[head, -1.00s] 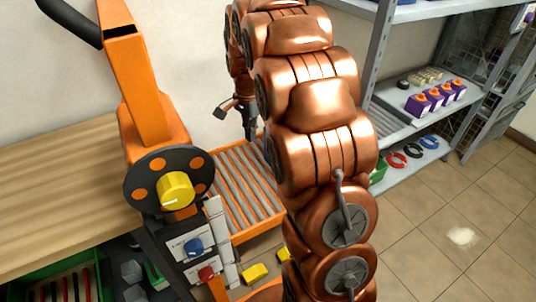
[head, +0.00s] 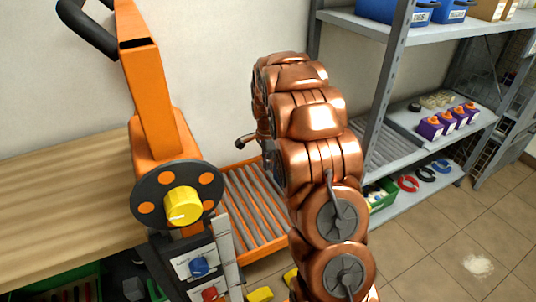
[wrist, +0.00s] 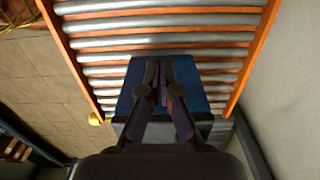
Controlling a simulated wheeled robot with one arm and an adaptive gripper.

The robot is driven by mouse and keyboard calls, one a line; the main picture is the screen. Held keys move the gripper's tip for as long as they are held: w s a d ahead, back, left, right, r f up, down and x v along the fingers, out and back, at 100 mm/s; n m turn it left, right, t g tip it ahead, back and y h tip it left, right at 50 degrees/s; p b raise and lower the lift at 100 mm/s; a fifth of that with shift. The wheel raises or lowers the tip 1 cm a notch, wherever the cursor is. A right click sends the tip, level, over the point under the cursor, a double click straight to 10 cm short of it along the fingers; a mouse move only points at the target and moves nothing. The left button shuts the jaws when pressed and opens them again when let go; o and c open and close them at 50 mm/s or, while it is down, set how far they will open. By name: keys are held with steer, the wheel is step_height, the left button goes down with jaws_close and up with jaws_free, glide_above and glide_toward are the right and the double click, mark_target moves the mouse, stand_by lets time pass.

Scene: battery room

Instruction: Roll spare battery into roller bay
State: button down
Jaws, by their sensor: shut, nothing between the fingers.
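A blue-topped block with a dark near side (wrist: 213,85), perhaps the spare battery, sits on the near end of the rollers in the wrist view. My gripper (wrist: 160,64) is shut and empty, its fingers over the blue top. I cannot tell whether they touch it. The roller bed (wrist: 165,27) has grey rollers between orange rails and extends beyond the block. In the head view the roller bed (head: 252,205) stands behind my copper arm. The arm hides most of the gripper and the block there.
An orange post with a yellow knob (head: 183,205) stands at left, in front of a wooden bench (head: 60,195). A grey shelf rack (head: 420,120) at right holds blue bins and purple-orange items (head: 447,122).

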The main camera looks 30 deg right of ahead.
steer(key=shift+s+d+f+p, duration=0.15)
steer(key=shift+d+f+p, duration=0.3)
steer(key=shift+d+f, duration=1.65)
steer(key=shift+a+f, duration=0.1)
